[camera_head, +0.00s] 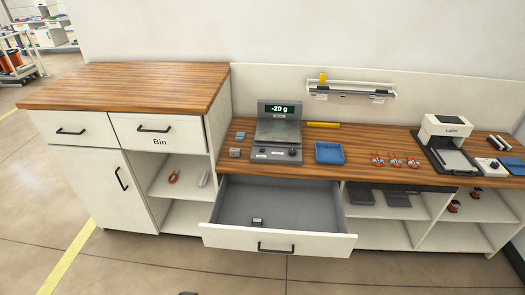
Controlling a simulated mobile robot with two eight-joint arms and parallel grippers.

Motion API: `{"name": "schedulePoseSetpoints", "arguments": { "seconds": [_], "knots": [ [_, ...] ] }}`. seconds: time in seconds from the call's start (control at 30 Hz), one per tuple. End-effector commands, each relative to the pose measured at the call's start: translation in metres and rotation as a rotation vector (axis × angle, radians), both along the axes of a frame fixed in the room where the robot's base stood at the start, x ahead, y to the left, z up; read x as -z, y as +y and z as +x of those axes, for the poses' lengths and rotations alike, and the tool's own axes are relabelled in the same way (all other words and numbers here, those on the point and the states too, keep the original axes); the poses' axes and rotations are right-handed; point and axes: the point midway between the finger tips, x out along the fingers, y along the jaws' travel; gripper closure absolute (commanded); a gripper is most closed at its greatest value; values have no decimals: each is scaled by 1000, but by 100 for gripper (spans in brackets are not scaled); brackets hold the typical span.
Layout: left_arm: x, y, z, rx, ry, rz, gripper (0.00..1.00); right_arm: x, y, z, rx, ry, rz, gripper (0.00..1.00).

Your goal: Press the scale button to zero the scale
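The scale (277,131) stands on the wooden counter, left of its middle. Its display (279,108) reads "-20 g", and its weighing plate looks empty. The front panel (275,153) carries small dark markings and a dark round knob or button (292,152) at its right; which one zeroes the scale is too small to tell. Neither of my grippers can be made out in the head view. A small dark shape shows at the bottom edge, too cut off to identify.
An open drawer (328,239) juts out below the scale, with a small block (257,222) inside. Small grey blocks (235,153) sit left of the scale.

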Motion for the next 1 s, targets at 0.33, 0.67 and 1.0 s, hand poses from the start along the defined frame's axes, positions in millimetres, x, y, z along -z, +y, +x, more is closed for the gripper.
{"name": "schedulePoseSetpoints", "arguments": {
  "seconds": [0.33, 0.67, 1.0],
  "knots": [
    [0, 0, 0, 0, 0, 0, 50, 0, 0, 0, 0, 0, 0, 50],
    [0, 0, 0, 0, 0, 0, 90, 0, 0, 0, 0, 0, 0, 50],
    [0, 0, 0, 0, 0, 0, 100, 0, 0, 0, 0, 0, 0, 50]
  ]
}}
